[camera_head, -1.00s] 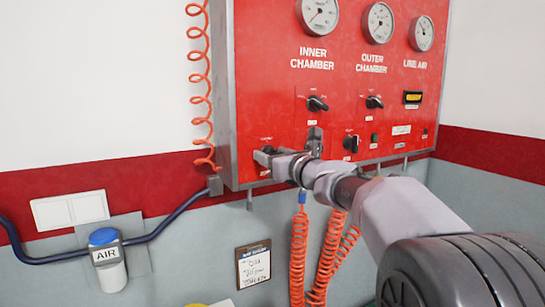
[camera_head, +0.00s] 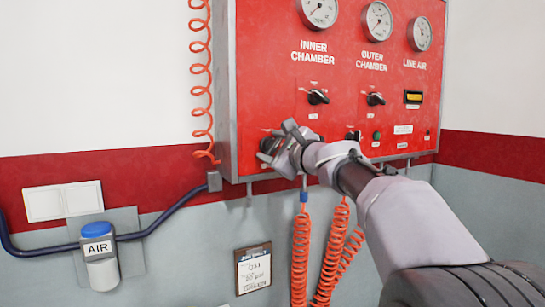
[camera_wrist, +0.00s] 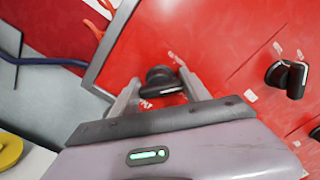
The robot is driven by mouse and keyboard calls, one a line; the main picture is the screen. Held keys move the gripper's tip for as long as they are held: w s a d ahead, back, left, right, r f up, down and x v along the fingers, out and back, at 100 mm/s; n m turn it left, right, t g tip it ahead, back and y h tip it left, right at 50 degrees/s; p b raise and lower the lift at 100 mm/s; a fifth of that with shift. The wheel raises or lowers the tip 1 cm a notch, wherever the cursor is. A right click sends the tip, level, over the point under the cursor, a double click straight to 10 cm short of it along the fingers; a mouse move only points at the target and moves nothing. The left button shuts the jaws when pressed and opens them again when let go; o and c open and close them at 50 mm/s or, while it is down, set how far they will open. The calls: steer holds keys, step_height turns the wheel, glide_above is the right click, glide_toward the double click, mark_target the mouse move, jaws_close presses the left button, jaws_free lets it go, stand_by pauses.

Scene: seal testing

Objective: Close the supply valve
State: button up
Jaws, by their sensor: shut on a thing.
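The red panel (camera_head: 262,60) hangs on the wall and carries several black knobs. My gripper (camera_head: 278,142) is at the lower left knob (camera_head: 267,146), with one finger raised above the other. In the wrist view, the black knob (camera_wrist: 160,88) sits between the two fingers of my gripper (camera_wrist: 160,78), which is shut on it. The knob's handle lies roughly across the gap between the fingers. Its label is too blurred and covered to read, so I cannot tell its marked position.
Other knobs stand above, under the inner chamber gauge (camera_head: 318,97) and outer chamber gauge (camera_head: 376,99). Orange coiled hoses (camera_head: 301,255) hang below my wrist.

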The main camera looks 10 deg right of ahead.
steer(key=n+b, duration=0.2)
steer(key=n, duration=0.1)
steer(key=n+b, duration=0.1)
steer(key=shift+f, duration=0.25)
steer(key=shift+r+n+b, duration=0.1)
steer(key=shift+n+b, duration=0.8)
steer(key=shift+n, duration=1.1)
steer(key=o, duration=1.4)
steer(key=shift+s, duration=0.1)
steer(key=b+v, duration=0.3)
steer(key=v, duration=1.4)
steer(key=shift+s+r, duration=0.1)
